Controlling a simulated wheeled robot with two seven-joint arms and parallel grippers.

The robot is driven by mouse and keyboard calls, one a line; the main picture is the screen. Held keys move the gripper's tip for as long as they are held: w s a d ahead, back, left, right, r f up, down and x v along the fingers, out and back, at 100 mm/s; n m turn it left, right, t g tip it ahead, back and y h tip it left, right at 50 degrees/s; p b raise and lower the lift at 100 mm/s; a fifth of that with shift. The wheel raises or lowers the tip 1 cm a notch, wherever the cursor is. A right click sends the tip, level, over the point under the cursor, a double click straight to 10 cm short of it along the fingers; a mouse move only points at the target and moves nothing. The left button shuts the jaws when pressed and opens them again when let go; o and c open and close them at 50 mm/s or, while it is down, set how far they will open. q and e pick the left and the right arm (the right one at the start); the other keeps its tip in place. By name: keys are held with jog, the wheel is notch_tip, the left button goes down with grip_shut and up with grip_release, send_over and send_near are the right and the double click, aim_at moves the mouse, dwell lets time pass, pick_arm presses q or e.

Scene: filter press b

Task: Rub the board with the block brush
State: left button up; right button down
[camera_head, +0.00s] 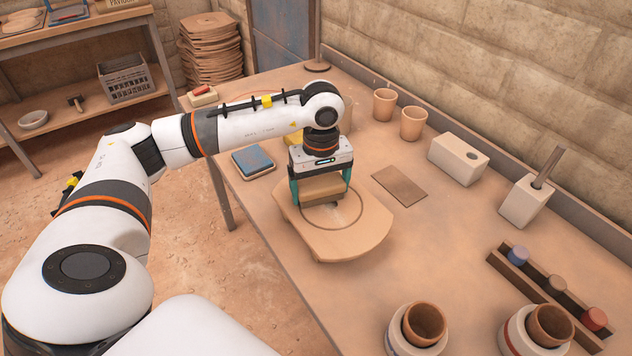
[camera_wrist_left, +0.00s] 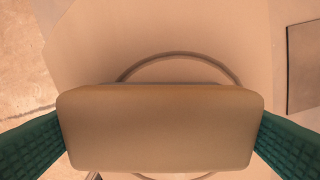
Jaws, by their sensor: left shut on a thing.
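My left gripper (camera_head: 321,188) is shut on the block brush (camera_head: 322,189), a tan wooden block with a darker underside. The brush is over the round-ended wooden board (camera_head: 345,243), inside or just above the ring marked on it. I cannot tell whether its underside touches the board. In the left wrist view the brush back (camera_wrist_left: 160,130) fills the space between the green fingers, and the ring on the board (camera_wrist_left: 180,55) shows partly behind it. My right gripper is not in view.
Left of the board lies a blue-topped block (camera_head: 253,162). A flat brown plate (camera_head: 399,186) lies to its right. Two clay cups (camera_head: 413,123) and white blocks (camera_head: 458,159) stand toward the wall. Pots (camera_head: 424,324) and a rack of stoppers (camera_head: 545,285) occupy the front right.

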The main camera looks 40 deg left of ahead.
aim_at(347, 228)
pick_arm(q)
jog(key=shift+s+d+f, duration=0.2)
jog(key=shift+s+d, duration=0.05)
jog(key=shift+d, duration=0.25)
jog(key=shift+s+d+f, duration=0.15)
jog(key=shift+s+d, duration=0.05)
jog(key=shift+d, duration=0.35)
jog(key=shift+s+d+f, duration=0.2)
jog(key=shift+s+d, duration=0.05)
jog(key=shift+d, duration=0.25)
jog(key=shift+s+d+r+b, duration=0.15)
jog(key=shift+s+d, duration=0.15)
jog(key=shift+d, duration=0.65)
jog(key=shift+s+d+b, duration=0.15)
jog(key=shift+s+d, duration=0.2)
jog(key=shift+d, duration=0.6)
jog(key=shift+s+d+r+b, duration=0.15)
jog(key=shift+s+d, duration=0.15)
jog(key=shift+d, duration=0.65)
jog(key=shift+f, duration=0.1)
jog(key=r+p, duration=0.1)
jog(key=r, duration=0.1)
jog(key=r+p, duration=0.1)
jog(key=r, duration=0.1)
jog(key=r+p, duration=0.1)
jog(key=r, duration=0.1)
jog(key=shift+w+d, duration=0.2)
jog(key=shift+d, duration=0.2)
jog(key=shift+r, duration=0.3)
jog(key=shift+s, duration=0.1)
